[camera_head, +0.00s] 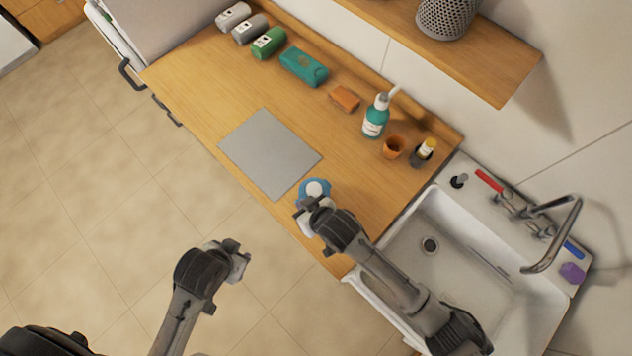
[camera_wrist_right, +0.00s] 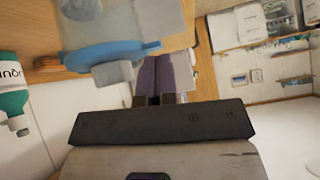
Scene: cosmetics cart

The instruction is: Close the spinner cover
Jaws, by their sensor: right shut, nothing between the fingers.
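The spinner (camera_head: 315,187) is a small round thing with a blue top and a white centre. It stands near the counter's front edge in the head view. The right wrist view is upside down and shows its blue cover (camera_wrist_right: 100,55) with a pale grey knob, by a translucent body. I cannot tell how far the cover is open. My right gripper (camera_head: 306,208) is right beside the spinner and partly hides it. Its fingers, also seen in the right wrist view (camera_wrist_right: 155,82), are shut and empty. My left gripper (camera_head: 238,258) is over the floor, away from the counter; its jaw opening is unclear.
A grey mat (camera_head: 268,152) lies left of the spinner. A teal pump bottle (camera_head: 376,118), an orange cup (camera_head: 394,147), an orange block (camera_head: 344,98) and several containers line the counter's back. A white sink (camera_head: 450,215) with a faucet (camera_head: 560,225) is at right.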

